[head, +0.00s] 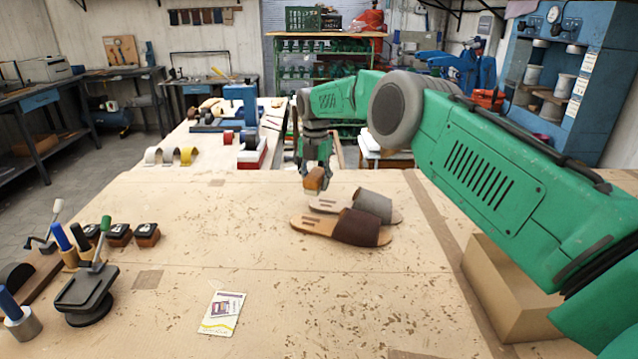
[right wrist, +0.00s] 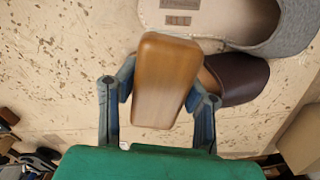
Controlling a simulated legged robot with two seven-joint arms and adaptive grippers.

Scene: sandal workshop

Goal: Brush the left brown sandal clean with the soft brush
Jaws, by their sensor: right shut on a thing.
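The brown sandal (head: 360,229) lies flat on the wooden bench, its dark brown strap toward the right and its tan sole end toward the left. It also shows in the right wrist view (right wrist: 240,78), partly hidden behind the brush. My right gripper (head: 316,170) is shut on the soft brush (head: 315,181), a wooden block with pale bristles underneath. In the right wrist view the brush (right wrist: 165,78) sits between both fingers. The brush hangs near the sole ends of the sandals; I cannot tell whether it touches either. My left gripper is not in view.
A grey sandal (head: 374,205) lies just behind the brown one. A cardboard box (head: 510,290) stands at the right under my arm. A card (head: 222,312), a black press (head: 87,290) and several stamps (head: 147,235) are at the left. The middle front of the bench is clear.

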